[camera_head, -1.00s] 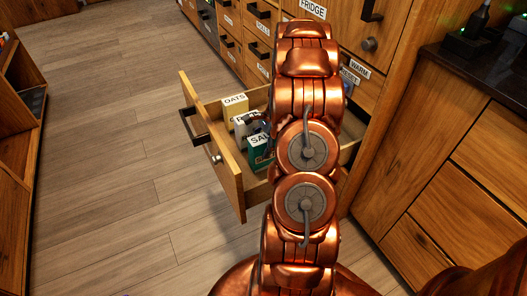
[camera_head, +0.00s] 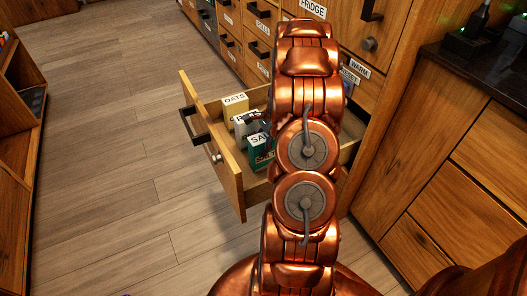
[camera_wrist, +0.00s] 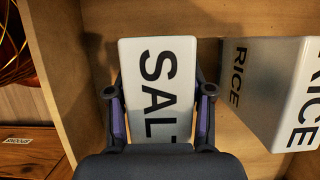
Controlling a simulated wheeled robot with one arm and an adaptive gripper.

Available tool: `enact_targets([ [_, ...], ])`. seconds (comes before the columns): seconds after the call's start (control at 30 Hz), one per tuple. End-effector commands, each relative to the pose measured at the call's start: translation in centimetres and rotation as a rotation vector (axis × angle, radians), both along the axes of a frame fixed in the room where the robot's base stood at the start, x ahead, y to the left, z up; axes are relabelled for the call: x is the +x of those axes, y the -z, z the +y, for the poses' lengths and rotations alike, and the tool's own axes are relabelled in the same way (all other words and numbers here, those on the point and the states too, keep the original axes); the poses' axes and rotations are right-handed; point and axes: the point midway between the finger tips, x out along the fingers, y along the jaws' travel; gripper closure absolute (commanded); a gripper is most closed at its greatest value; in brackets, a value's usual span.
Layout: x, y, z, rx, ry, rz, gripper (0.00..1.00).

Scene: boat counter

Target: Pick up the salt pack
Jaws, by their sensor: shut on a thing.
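The salt pack (camera_head: 259,150) is a green box with a white top labelled SALT, in the open drawer (camera_head: 229,180) in the head view. In the wrist view the salt pack (camera_wrist: 158,85) fills the space between the purple-padded fingers of my gripper (camera_wrist: 159,118). The fingers are shut on its two sides. In the head view my copper arm hides most of my gripper. I cannot tell whether the pack's base touches the drawer floor.
A white rice pack (camera_wrist: 265,85) stands beside the salt pack. A yellow oats pack (camera_head: 235,106) stands behind, also in the drawer. The drawer walls are close around. A dark counter (camera_head: 480,70) is at the right. The wooden floor at the left is clear.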

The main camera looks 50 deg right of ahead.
Motion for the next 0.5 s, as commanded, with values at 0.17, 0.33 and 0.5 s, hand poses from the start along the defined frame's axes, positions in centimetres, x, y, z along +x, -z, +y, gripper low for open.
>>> enact_targets([
  [0.17, -0.06, 0.04, 0.03, 0.002, -0.001, 0.001, 1.0],
  [0.33, -0.06, 0.02, 0.04, 0.002, -0.001, 0.001, 1.0],
  [0.5, -0.06, 0.04, 0.04, 0.002, -0.001, 0.001, 1.0],
])
